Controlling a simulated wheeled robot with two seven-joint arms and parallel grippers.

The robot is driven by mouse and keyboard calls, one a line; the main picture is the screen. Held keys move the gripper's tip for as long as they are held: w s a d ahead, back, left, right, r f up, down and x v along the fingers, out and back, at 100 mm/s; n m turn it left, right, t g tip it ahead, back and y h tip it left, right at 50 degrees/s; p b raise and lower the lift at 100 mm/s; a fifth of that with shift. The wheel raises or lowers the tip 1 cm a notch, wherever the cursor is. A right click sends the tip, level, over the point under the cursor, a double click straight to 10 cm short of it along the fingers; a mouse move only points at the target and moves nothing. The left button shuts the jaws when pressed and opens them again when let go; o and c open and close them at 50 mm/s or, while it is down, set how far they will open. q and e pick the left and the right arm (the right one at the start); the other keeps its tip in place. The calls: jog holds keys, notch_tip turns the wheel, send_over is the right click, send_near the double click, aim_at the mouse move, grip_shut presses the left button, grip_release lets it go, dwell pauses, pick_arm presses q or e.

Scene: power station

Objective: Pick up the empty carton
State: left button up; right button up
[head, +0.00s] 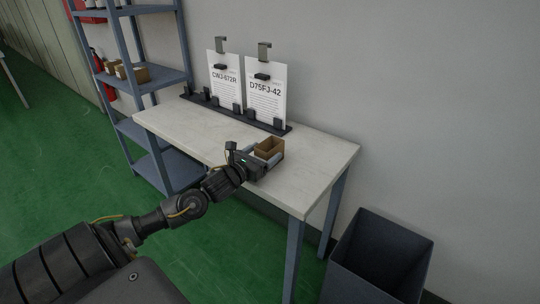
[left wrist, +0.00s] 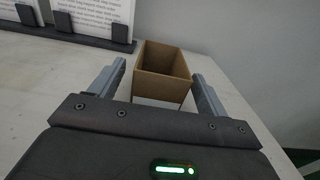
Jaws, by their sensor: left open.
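The empty carton (head: 269,148) is a small open-topped brown box standing upright on the pale table (head: 325,160), near its right end. In the left wrist view the carton (left wrist: 162,85) shows its empty inside and its near face. My left gripper (head: 268,160) is at the carton. In the left wrist view my left gripper (left wrist: 160,82) is open, with one finger on each side of the carton's near part. A narrow gap shows on each side. My right gripper is not in view.
A dark rack (head: 235,112) holding two printed sheets (head: 265,95) stands along the table's back. A dark open bin (head: 380,255) stands on the floor at right. A blue shelf unit (head: 135,75) with small boxes is at left.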

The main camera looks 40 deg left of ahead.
aim_at(278, 142)
pick_arm(q)
jog(key=w, duration=0.2)
jog(key=shift+w+r, duration=0.1)
jog(key=shift+w, duration=0.6)
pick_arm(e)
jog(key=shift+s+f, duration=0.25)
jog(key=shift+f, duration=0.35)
pick_arm(q)
jog(key=c, duration=1)
jog(key=shift+c, duration=0.2)
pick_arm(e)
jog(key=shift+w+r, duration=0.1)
